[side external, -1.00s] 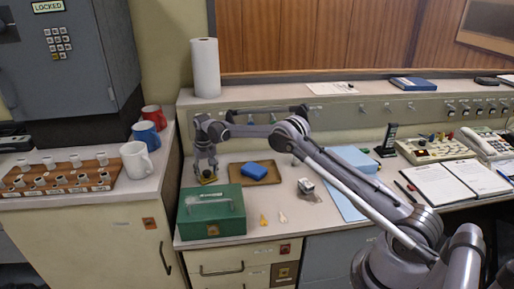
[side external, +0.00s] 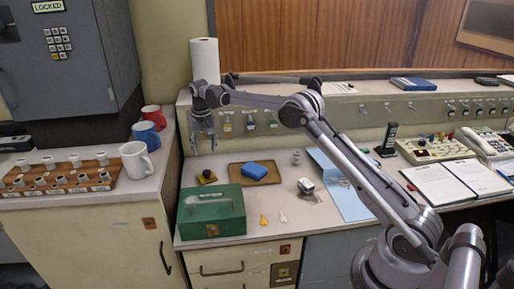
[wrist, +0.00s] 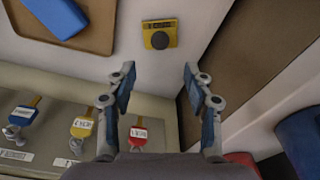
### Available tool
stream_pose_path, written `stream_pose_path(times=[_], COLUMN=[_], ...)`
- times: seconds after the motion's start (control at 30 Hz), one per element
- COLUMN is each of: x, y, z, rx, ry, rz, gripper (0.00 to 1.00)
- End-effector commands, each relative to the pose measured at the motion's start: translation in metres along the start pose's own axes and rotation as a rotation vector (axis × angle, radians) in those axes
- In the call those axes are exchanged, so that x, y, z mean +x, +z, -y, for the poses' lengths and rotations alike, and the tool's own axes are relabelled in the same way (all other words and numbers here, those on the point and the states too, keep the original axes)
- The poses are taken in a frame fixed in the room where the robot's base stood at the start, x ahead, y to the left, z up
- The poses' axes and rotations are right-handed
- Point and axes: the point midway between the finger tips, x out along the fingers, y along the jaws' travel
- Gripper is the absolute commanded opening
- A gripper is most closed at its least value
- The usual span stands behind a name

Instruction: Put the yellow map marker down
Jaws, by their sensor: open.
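A small yellow square piece with a dark round part and a label lies on the desk left of the brown tray; this yellow piece (side external: 207,177) also shows in the wrist view (wrist: 160,34). A small yellow pointed piece (side external: 264,220) lies right of the green box. I cannot tell for certain which of the two is the yellow map marker. My gripper (side external: 204,151) is open and empty, raised above and behind the square piece and apart from it. In the wrist view my gripper (wrist: 157,74) shows both fingers spread with nothing between them.
The brown tray (side external: 235,182) holds a blue block (side external: 254,171). The green box (side external: 211,212) stands at the desk's front left. Coloured key tags (wrist: 82,127) hang on the back panel near my gripper. A paper roll (side external: 204,61) stands on the ledge above.

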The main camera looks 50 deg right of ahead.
Motion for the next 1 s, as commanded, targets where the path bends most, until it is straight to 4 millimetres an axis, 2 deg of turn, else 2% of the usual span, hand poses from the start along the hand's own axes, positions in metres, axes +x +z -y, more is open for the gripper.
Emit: stream_pose_path(times=[0.13,0.23,0.47,0.7,0.83,1.0], x=[-0.021,-0.046,-0.110,-0.160,-0.178,-0.190], y=[0.006,0.016,0.058,0.118,0.155,0.206], z=[0.002,0.005,0.005,-0.003,-0.010,-0.022], rx=[-0.017,-0.043,-0.118,-0.197,-0.239,-0.292], ry=[-0.008,-0.019,-0.052,-0.084,-0.101,-0.121], rz=[-0.016,-0.040,-0.114,-0.193,-0.236,-0.293], gripper=[0.52,0.52,0.52,0.52,0.52,0.52])
